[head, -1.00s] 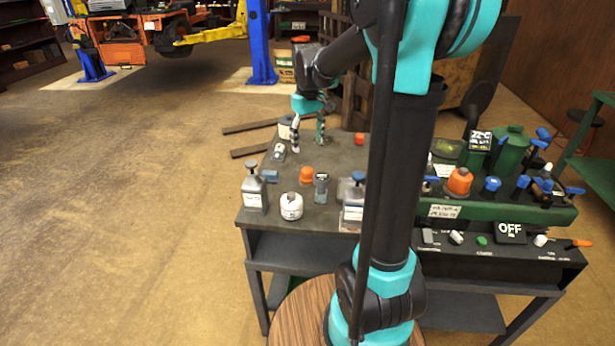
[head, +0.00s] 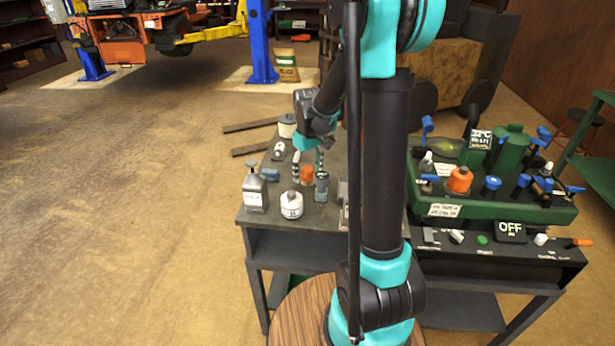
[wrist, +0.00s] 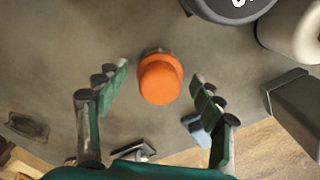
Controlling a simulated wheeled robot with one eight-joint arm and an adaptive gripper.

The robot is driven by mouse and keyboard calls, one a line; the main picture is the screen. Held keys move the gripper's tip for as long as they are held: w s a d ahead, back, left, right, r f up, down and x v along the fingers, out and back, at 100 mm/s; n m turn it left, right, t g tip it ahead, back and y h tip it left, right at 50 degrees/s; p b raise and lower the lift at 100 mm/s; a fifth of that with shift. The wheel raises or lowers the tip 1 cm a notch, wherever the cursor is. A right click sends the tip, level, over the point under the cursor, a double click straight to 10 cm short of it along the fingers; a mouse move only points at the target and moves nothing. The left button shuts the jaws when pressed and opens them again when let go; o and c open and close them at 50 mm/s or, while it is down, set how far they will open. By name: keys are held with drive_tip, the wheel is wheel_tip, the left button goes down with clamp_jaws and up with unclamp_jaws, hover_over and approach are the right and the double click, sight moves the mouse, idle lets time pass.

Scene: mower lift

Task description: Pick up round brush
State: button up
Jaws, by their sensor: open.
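A small orange round-topped piece with a grey base, which I take to be the round brush (head: 306,174), stands on the dark workbench (head: 318,222). In the wrist view the orange piece (wrist: 160,80) sits in the middle, between my fingers. My gripper (head: 308,165) points down over it with its fingers spread to either side. In the wrist view my gripper (wrist: 160,86) is open and empty, with a gap on both sides of the orange top. No bristles can be made out.
A white jar (head: 291,205), a grey bottle (head: 254,190), a blue block (head: 269,175) and a small grey container (head: 321,186) stand close around it. A green machine (head: 490,200) is at the right. My arm hides the middle of the bench.

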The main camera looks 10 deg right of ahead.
sight(308, 169)
drive_tip(key=shift+f, duration=0.1)
drive_tip(key=shift+c, duration=0.4)
drive_tip(key=c, duration=1.2)
wheel_tip(308, 169, up, 20)
drive_tip(key=shift+r, duration=0.1)
drive_tip(key=o, duration=0.5)
drive_tip(key=c, duration=0.3)
drive_tip(key=shift+c, duration=0.2)
